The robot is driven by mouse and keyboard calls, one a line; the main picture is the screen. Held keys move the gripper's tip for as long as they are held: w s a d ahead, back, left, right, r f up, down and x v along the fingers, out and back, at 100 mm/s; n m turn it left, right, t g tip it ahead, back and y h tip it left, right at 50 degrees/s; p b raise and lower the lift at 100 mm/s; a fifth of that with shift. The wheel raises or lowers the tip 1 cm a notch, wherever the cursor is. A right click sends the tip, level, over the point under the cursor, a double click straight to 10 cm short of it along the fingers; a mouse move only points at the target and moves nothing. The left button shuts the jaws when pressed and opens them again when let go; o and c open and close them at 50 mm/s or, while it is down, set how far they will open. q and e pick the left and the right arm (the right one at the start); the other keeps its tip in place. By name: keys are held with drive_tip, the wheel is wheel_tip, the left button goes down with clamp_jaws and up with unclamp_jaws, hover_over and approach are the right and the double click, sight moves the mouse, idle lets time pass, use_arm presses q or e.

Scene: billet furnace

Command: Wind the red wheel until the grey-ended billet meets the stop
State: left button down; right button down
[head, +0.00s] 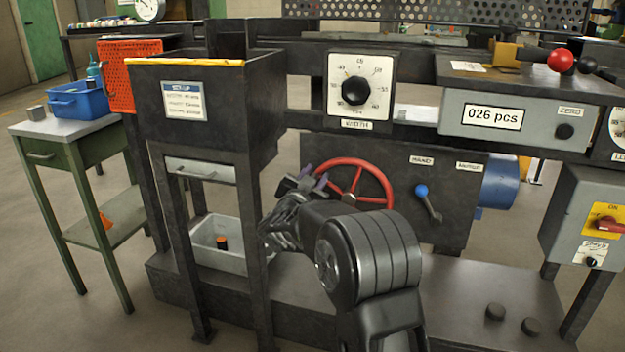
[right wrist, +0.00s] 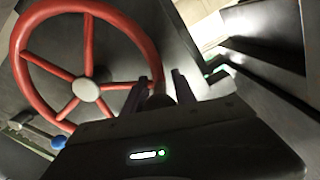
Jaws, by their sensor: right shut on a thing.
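The red wheel (head: 357,185) with its spokes stands on the dark front panel of the machine. It also shows large in the right wrist view (right wrist: 88,90), with a pale hub. My right gripper (head: 313,176) is at the left side of the wheel. In the right wrist view its two fingers (right wrist: 161,92) are around the wheel's edge, shut on it; the exact contact is partly hidden by my gripper body. I cannot make out the grey-ended billet on the machine or the stop. My left gripper is not in view.
A blue-knobbed lever (head: 428,203) is right of the wheel. A counter (head: 492,117) reads 026 pcs. A grey bin (head: 217,260) holds an orange-topped piece. A green side table (head: 75,133) carries a blue box.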

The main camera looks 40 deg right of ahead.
drive_tip(key=shift+d+r, duration=0.15)
drive_tip(key=shift+r, duration=0.2)
drive_tip(key=c, duration=1.3)
unclamp_jaws()
drive_tip(key=shift+s, duration=0.15)
drive_tip(key=shift+o, duration=1.3)
drive_tip(key=shift+f, duration=0.1)
drive_tip(key=p+v, duration=0.2)
drive_tip(key=v, duration=0.4)
drive_tip(key=shift+s+a, duration=0.1)
drive_tip(key=shift+a, duration=0.2)
drive_tip(key=shift+s+a, duration=0.4)
drive_tip(key=shift+a, duration=0.1)
drive_tip(key=shift+f, duration=0.1)
